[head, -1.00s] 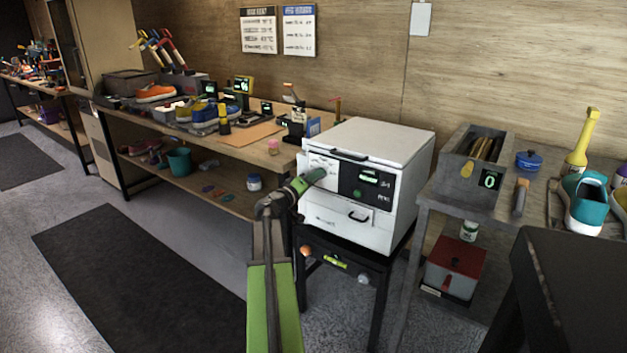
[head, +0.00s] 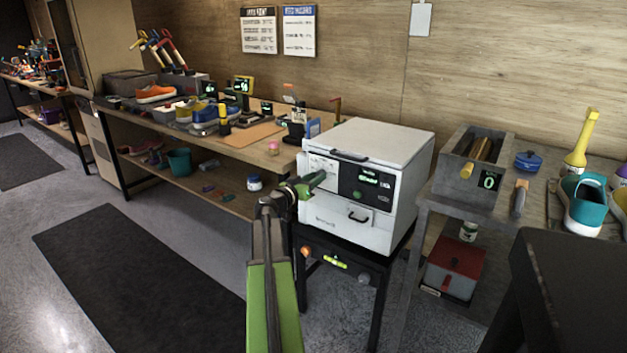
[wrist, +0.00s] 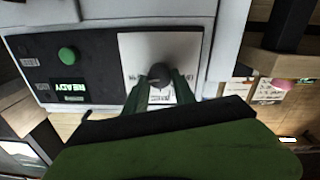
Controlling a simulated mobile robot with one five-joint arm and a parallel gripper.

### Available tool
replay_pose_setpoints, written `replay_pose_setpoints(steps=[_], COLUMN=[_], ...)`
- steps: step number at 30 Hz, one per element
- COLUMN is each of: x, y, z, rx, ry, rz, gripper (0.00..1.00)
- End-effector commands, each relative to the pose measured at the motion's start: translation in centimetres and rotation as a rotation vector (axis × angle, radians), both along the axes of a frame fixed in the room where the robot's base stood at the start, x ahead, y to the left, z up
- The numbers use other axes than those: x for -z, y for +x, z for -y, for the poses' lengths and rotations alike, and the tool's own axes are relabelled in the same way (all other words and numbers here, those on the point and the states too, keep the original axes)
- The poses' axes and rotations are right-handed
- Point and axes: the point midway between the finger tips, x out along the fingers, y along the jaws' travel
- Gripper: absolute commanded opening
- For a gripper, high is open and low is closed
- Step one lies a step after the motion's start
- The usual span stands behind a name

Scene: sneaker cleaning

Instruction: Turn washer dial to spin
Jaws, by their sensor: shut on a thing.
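The white washer (head: 390,150) stands on a black stand in the middle of the head view. Its front has a dark panel with a lit green display (head: 368,176) and a green button (head: 357,194). In the wrist view the display (wrist: 70,86) reads READY and the green button (wrist: 68,55) is beside it. The dark round dial (wrist: 159,74) sits on a white plate with printed marks, which are too blurred to read. My gripper (wrist: 160,88) is shut on the dial, one finger on each side.
A workbench (head: 235,145) with sneakers and tools runs along the wall at left. A grey cart (head: 433,203) with a bin and a teal sneaker (head: 583,205) stands at right. A dark mat (head: 130,280) lies on clear floor at left.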

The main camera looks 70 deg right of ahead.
Motion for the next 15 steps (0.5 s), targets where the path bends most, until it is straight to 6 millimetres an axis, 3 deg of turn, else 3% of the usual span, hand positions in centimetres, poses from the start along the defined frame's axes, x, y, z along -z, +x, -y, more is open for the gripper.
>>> replay_pose_setpoints(steps=[15], x=[0.12], y=[0.53], z=[-0.06], rx=[-0.012], ry=[-0.008], rz=[0.044], gripper=[0.0])
